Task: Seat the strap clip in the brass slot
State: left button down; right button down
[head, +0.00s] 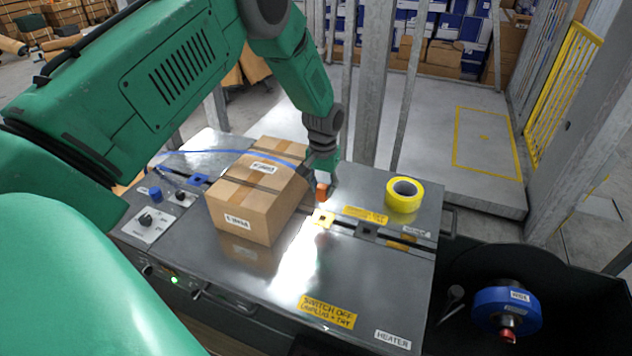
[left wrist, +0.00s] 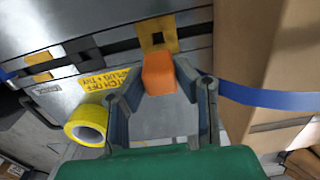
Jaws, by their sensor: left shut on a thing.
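My left gripper (head: 323,178) comes in behind the cardboard box and is shut on the orange strap clip (head: 321,191). In the left wrist view the clip (left wrist: 160,74) sits between the two fingertips (left wrist: 158,90). The blue strap (head: 235,152) runs from the left over the box to the gripper; it also shows in the left wrist view (left wrist: 265,98). The brass slot (head: 319,222), a yellow plate with a dark square hole, is on the metal bench top below the clip. In the left wrist view the brass slot (left wrist: 145,31) is just beyond the clip, which looks apart from it.
The cardboard box (head: 240,220) stands close left of the gripper. A dark slot (head: 366,236) and a blue slot (head: 198,179) lie along the same rail. A yellow tape roll (head: 404,194) is at right. The bench (head: 270,290) is clear in front.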

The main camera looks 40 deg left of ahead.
aim_at(324, 197)
pick_arm(q)
jog(key=shift+d+f, duration=0.3)
jog(key=shift+f, duration=0.3)
jog(key=shift+a+f, duration=0.2)
jog(key=shift+a, duration=0.2)
jog(key=shift+d+f+b, duration=0.25)
jog(key=shift+f+b, duration=0.05)
jog(key=shift+b, duration=0.15)
jog(key=shift+d+f+b, duration=0.1)
jog(key=shift+f+b, duration=0.3)
jog(key=shift+f, duration=0.2)
jog(key=shift+f+b, duration=0.8)
jog(key=shift+f, duration=0.7)
jog(key=shift+r, duration=0.1)
jog(key=shift+p, duration=0.35)
